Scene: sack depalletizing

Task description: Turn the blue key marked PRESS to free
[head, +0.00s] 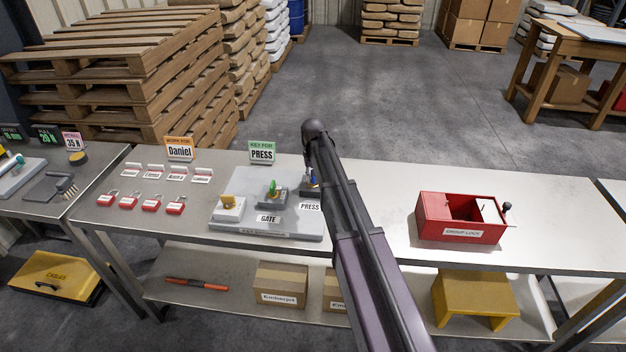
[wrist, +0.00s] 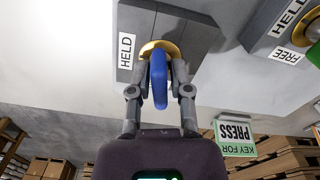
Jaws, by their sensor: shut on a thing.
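In the wrist view, the blue key (wrist: 159,80) stands out from a round brass lock face (wrist: 160,47) on a grey block (wrist: 175,22). My gripper (wrist: 160,72) is shut on the key, one finger on each side. A HELD label (wrist: 126,50) is beside the lock; I see no FREE label on this block, and part of it is out of frame. In the head view, the PRESS label (head: 309,207) is on the grey key board (head: 230,226); my arm hides most of that lock and my gripper.
A green key (head: 272,186) sits in the GATE lock, left of PRESS. A block with HELD and FREE labels (wrist: 285,55) is close by in the wrist view. Red padlocks (head: 140,203) lie left; a red group lock box (head: 455,218) stands right.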

